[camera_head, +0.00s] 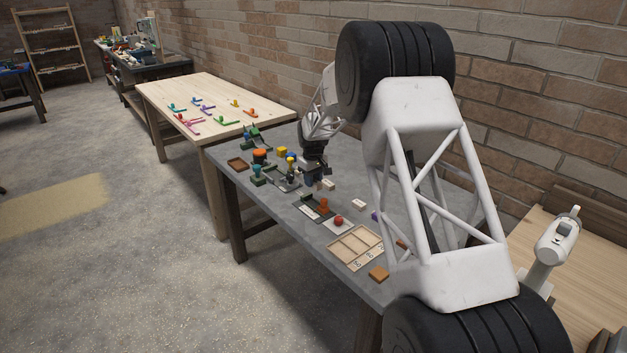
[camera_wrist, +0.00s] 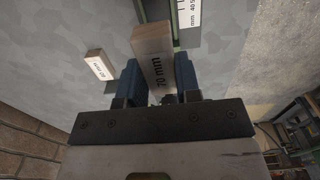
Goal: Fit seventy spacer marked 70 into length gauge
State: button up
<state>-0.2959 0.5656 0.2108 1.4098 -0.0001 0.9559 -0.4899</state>
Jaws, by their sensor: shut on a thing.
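My gripper (camera_wrist: 158,76) is shut on the seventy spacer (camera_wrist: 152,45), a pale wooden block with "70 mm" printed on its near face. The spacer sits between the two blue fingers. Part of the length gauge (camera_wrist: 188,14), with a white millimetre scale and green edging, shows at the top of the wrist view, beyond the spacer. Whether the spacer touches it I cannot tell. In the head view my gripper (camera_head: 313,178) is low over the grey table, and the held spacer is hard to make out there.
Another marked block (camera_wrist: 99,65) lies left of the spacer in the wrist view. A wooden tray (camera_head: 333,246) with numbered compartments stands nearer on the grey table (camera_head: 290,228). A loose pale block (camera_head: 359,204), a red ball-like knob (camera_head: 338,219) and an orange-topped piece (camera_head: 259,154) stand around.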

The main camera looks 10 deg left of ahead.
send_over(313, 204)
jog(key=shift+f, duration=2.65)
jog(key=shift+f, duration=1.55)
dwell(1.7)
jog(key=o, duration=1)
jog(key=shift+r, duration=0.15)
jog(key=shift+r, duration=3.8)
